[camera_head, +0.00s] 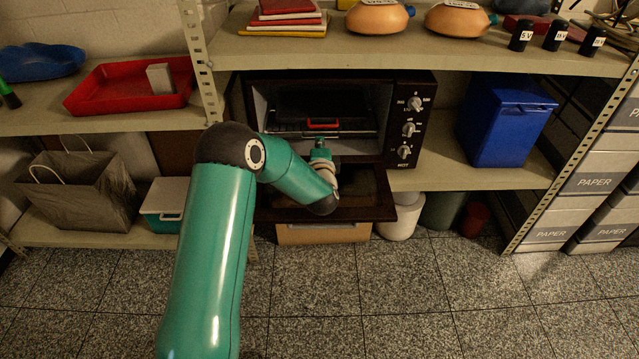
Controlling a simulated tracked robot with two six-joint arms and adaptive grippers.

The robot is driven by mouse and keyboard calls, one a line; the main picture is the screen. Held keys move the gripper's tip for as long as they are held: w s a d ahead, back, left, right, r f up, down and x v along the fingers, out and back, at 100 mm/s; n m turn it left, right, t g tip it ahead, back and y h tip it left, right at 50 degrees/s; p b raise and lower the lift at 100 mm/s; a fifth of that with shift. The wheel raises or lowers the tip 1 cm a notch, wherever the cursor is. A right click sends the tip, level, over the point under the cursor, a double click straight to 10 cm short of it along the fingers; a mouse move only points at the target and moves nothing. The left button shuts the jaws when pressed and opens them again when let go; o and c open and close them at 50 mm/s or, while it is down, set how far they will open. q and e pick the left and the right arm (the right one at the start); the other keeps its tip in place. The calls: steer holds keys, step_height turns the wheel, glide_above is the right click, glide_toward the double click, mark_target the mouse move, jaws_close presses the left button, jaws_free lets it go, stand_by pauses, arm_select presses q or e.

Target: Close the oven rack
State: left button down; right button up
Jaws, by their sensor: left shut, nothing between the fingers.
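A black toaster oven (417,82) stands on the middle shelf with its door (360,209) folded down open. The oven rack (357,133) shows inside the cavity, with a red handle (323,124) at its front. I cannot tell how far the rack sticks out. My left arm reaches in from the lower left over the open door. My left gripper (321,147) is shut and empty, pointing into the oven just below the red handle. Whether it touches the handle or rack is unclear. My right gripper is not in view.
A blue bin (503,121) stands right of the oven. A red tray (92,104) lies on the left shelf. The upper shelf (360,53) runs above the oven, and a metal post (203,75) stands to its left. The floor in front is clear.

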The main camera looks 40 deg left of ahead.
arm_select(q)
steer(key=shift+s+d+f, duration=0.2)
steer(key=shift+s+d, duration=0.15)
steer(key=shift+d, duration=0.15)
steer(key=shift+s+d+f, duration=0.2)
steer(key=shift+s+d, duration=0.25)
steer(key=shift+s, duration=0.1)
steer(key=shift+s+d+f, duration=0.15)
steer(key=shift+s+d, duration=0.3)
steer(key=shift+s, duration=0.1)
steer(key=p+v, duration=0.2)
steer(key=v, duration=0.6)
steer(key=shift+s+d+r, duration=0.1)
steer(key=shift+s+r, duration=0.05)
steer(key=shift+r, duration=0.05)
steer(key=shift+v, duration=0.8)
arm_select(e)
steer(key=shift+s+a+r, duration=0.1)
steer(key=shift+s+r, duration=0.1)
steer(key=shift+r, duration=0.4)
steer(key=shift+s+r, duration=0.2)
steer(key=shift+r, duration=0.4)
